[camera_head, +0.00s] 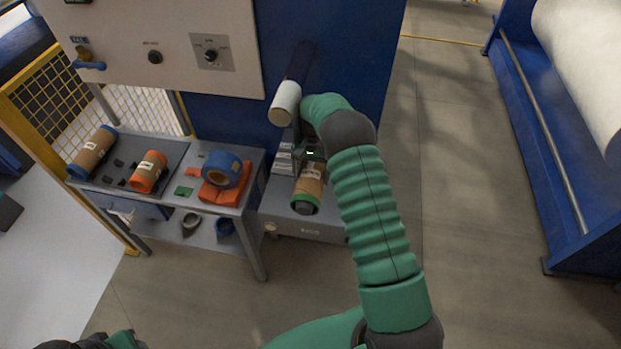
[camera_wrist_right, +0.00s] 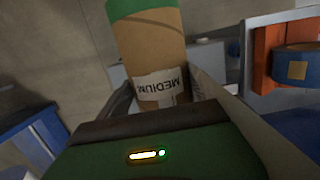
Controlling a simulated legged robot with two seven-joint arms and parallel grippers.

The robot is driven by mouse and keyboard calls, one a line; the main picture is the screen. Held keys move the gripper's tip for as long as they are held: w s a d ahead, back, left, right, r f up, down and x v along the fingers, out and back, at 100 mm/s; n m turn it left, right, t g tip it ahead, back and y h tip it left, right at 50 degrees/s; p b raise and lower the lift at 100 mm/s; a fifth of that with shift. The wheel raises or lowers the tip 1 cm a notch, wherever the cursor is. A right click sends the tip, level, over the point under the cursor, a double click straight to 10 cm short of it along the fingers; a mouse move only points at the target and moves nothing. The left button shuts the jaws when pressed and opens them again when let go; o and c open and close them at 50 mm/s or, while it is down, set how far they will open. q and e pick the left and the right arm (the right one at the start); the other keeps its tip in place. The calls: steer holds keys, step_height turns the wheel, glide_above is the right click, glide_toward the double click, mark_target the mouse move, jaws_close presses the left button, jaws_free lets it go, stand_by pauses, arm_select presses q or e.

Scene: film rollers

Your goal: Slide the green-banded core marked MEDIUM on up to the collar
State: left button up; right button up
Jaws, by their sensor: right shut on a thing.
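The green-banded cardboard core (camera_head: 311,180) hangs in my right gripper (camera_head: 312,156), below the shaft and in front of the blue machine. Its green band is at the lower end. In the right wrist view the core (camera_wrist_right: 152,52) sits between the fingers, with its MEDIUM label upside down and its green band away from the palm. A shaft (camera_head: 286,103) with a pale end sticks out of the machine, above and left of the core, apart from it. The shaft's inner part is dark, and I cannot make out the collar.
A grey bench (camera_head: 250,187) at left holds a blue-banded core (camera_head: 93,151), an orange-banded core (camera_head: 149,171) and a blue tape roll (camera_head: 222,169) on an orange block (camera_head: 224,190). A grey box (camera_head: 283,223) stands below the core. Open floor lies at right, before a large roll (camera_head: 585,60).

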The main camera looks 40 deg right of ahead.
mark_target(314, 166)
steer(key=shift+w+d, duration=0.7)
steer(key=shift+d, duration=0.15)
steer(key=shift+b, duration=0.3)
steer(key=shift+w+d+f+b, duration=0.1)
steer(key=shift+w+d+b, duration=0.3)
steer(key=shift+w+d, duration=0.5)
steer(key=shift+d, duration=0.1)
steer(key=shift+r, duration=0.2)
steer(key=o, duration=1.8)
steer(key=shift+f, duration=0.1)
